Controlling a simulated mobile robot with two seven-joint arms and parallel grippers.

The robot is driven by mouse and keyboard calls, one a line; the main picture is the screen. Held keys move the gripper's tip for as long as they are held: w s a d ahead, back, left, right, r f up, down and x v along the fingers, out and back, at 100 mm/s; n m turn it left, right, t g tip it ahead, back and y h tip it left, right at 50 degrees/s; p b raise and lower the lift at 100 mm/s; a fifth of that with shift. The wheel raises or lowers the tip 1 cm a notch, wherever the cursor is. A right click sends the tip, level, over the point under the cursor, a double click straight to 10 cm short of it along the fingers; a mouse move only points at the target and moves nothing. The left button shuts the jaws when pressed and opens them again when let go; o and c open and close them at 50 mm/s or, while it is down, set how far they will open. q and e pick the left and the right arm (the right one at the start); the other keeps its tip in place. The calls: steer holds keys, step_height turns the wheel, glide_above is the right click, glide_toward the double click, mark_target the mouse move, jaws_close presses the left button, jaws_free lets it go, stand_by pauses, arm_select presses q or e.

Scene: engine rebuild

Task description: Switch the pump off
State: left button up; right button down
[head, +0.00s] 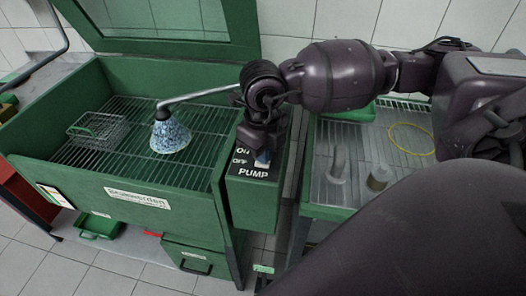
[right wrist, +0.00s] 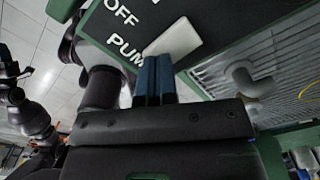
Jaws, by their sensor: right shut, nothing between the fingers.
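The pump switch box (head: 252,190) is a green box with a dark top on the right side of the green parts washer, marked ON, OFF and PUMP. My right gripper (head: 262,160) is over the top of this box, pointing down, with its fingers shut and empty. In the right wrist view, the blue fingertips (right wrist: 155,62) are right by a white switch piece (right wrist: 174,38) next to the lettering. Whether they touch it, and which way the switch is set, I cannot tell. A speckled blue-and-white cone (head: 170,136), like running fluid, spreads below the spout. My left gripper is not in view.
The washer's metal spout (head: 200,94) reaches over its grate, where a wire basket (head: 98,129) sits. The green lid stands open behind. A table to the right (head: 330,208) carries grey metal parts (head: 379,178) and a yellow ring (head: 412,140).

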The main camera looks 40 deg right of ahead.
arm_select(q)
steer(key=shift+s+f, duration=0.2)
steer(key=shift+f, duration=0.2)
arm_select(e)
steer(key=shift+f, duration=0.55)
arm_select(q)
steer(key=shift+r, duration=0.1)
arm_select(e)
steer(key=shift+r, duration=0.55)
steer(key=shift+r+p, duration=1.65)
steer(key=shift+r, duration=1.4)
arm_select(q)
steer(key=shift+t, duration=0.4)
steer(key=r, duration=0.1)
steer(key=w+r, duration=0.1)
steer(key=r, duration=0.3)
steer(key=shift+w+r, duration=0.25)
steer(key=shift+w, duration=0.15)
arm_select(e)
steer(key=shift+f, duration=0.1)
